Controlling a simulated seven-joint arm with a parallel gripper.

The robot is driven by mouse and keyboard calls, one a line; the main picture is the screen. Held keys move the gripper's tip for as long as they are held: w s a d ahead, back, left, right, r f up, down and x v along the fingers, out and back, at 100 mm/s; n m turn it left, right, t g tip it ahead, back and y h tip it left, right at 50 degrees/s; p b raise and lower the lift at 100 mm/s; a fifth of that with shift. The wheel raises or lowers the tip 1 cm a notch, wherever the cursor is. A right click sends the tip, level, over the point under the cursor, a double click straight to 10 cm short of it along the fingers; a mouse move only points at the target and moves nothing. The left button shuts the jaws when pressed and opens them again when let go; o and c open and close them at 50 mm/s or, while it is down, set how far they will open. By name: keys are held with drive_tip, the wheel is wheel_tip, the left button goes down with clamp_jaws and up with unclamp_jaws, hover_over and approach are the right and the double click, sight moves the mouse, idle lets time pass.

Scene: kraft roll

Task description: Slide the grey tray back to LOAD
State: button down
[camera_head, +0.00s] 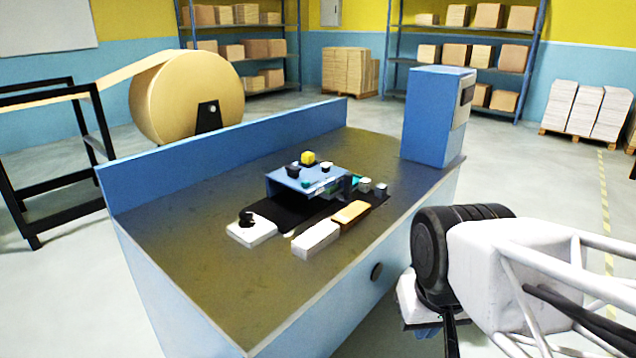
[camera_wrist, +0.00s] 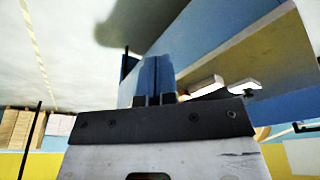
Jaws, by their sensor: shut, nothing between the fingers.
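A pale grey-white flat piece with a black knob (camera_head: 252,230), which looks like the tray, lies at the near left end of a black strip (camera_head: 285,213) on the bench. I cannot read a LOAD mark. The strip runs under a raised blue cover (camera_head: 310,180) with a yellow button on top. My gripper (camera_head: 426,333) hangs off the bench's near right side, well apart from the tray and mostly hidden by my wrist. In the wrist view, my gripper's two blue fingers (camera_wrist: 154,75) are together with nothing between them. Two pale pieces show beyond; I cannot tell which is the tray.
A tall blue box (camera_head: 435,118) stands at the bench's right end. A low blue wall (camera_head: 220,150) lines the back edge. The bench's near left top is clear.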

idle(0.4)
drive_tip(key=c, duration=1.3)
unclamp_jaws()
drive_tip(key=shift+w+r, duration=0.15)
drive_tip(key=shift+w, duration=0.05)
drive_tip(key=shift+o, duration=0.7)
drive_tip(key=w+r+m, duration=0.1)
drive_tip(key=w+r, duration=0.2)
drive_tip(key=w, duration=0.5)
drive_tip(key=w+r+m, duration=0.1)
drive_tip(key=w+r, duration=0.2)
drive_tip(key=w, duration=0.6)
drive_tip(key=shift+r+g, duration=0.3)
drive_tip(key=shift+r, duration=0.05)
drive_tip(key=m+g, duration=0.2)
drive_tip(key=m, duration=0.5)
hover_over(349, 174)
drive_tip(key=f, duration=0.9)
drive_tip(key=shift+s+f, duration=0.2)
drive_tip(key=shift+f, duration=0.2)
drive_tip(key=shift+w+f, duration=0.25)
drive_tip(key=shift+w, duration=0.15)
